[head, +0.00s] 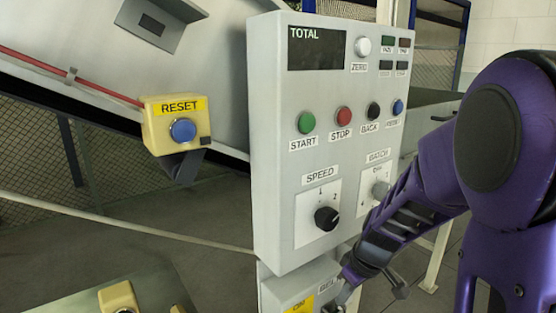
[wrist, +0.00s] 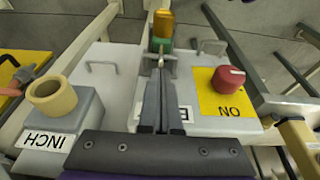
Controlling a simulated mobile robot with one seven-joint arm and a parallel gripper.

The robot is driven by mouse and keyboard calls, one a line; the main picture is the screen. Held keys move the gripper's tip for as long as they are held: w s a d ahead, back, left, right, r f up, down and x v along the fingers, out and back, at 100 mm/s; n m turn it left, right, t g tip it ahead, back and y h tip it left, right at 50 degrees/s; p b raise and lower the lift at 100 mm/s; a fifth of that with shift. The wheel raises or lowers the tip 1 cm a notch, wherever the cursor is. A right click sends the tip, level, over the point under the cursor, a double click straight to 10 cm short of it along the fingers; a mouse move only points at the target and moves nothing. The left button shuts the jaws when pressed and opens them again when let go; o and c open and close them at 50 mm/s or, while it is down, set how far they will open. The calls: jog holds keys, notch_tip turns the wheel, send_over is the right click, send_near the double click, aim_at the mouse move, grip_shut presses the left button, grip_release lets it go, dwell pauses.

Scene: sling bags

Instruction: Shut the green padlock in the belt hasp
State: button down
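My gripper (wrist: 159,72) reaches up the middle of the wrist view, its two dark fingers close together with hardly any gap. The green padlock (wrist: 160,43) is just beyond the fingertips. A small metal piece, shackle or hasp, shows between tips and padlock; I cannot tell which, nor whether the shackle is closed. An orange-yellow piece (wrist: 163,22) is beyond the green one. The belt isolator box (wrist: 205,125) has a red knob (wrist: 229,78) on a yellow plate, right of the fingers. In the head view my gripper is low beside this box (head: 288,286); the padlock is not visible there.
A grey control panel (head: 275,160) with buttons and dials stands above the box. A yellow RESET box (head: 177,125) is left of it. In the wrist view, an INCH box (wrist: 68,125) with a tan ring stands left of my fingers, and metal handles flank them.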

jog(key=shift+f+b, duration=0.6)
jog(key=shift+f, duration=0.15)
jog(key=shift+r+p, duration=2.4)
jog(key=shift+r, duration=1.3)
